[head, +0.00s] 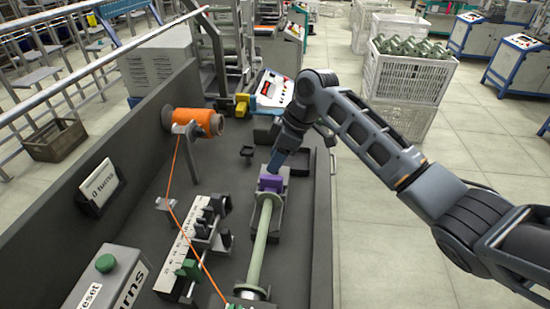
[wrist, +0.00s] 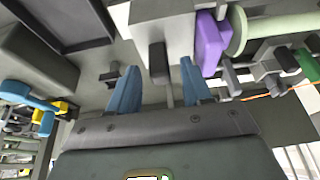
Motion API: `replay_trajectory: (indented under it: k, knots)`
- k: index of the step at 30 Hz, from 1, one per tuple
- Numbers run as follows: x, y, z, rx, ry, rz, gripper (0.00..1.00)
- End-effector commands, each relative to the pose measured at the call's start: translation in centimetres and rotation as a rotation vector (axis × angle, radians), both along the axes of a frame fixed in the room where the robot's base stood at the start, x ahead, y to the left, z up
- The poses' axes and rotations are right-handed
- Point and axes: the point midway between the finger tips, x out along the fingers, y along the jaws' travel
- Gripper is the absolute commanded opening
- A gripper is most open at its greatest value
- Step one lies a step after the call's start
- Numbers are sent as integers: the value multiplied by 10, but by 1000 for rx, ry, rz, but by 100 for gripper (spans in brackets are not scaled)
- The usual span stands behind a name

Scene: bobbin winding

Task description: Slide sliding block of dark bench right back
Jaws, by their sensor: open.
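The dark bench (head: 225,170) carries a winding line with a pale green bobbin rod (head: 260,240). At the rod's far end sits the sliding block, grey with a purple face (head: 270,183); its purple part also shows in the wrist view (wrist: 210,43). A dark knob (wrist: 158,62) stands out from its grey body. My gripper (head: 277,162) is at the far end of the block, pointing down. In the wrist view its two blue fingers (wrist: 157,78) are apart, with the knob between them in the picture. Contact cannot be told.
An orange thread spool (head: 195,122) stands on a bracket to the left, its thread running across the bench. A scale with clamps (head: 185,250) lies left of the rod. Dark trays (head: 316,160) lie beside my gripper. White crates (head: 405,85) stand on the floor beyond.

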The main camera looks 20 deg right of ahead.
Motion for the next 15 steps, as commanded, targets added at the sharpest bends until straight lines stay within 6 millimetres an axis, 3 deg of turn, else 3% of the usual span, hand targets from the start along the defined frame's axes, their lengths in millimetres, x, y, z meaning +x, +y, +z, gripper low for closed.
replay_trajectory:
  k: [4, 13, 15]
  knots:
    - [2, 3, -10, -1, 1, 0, 49]
    - [3, 4, -12, -1, -1, 1, 49]
    - [3, 4, -12, 0, -1, 0, 42]
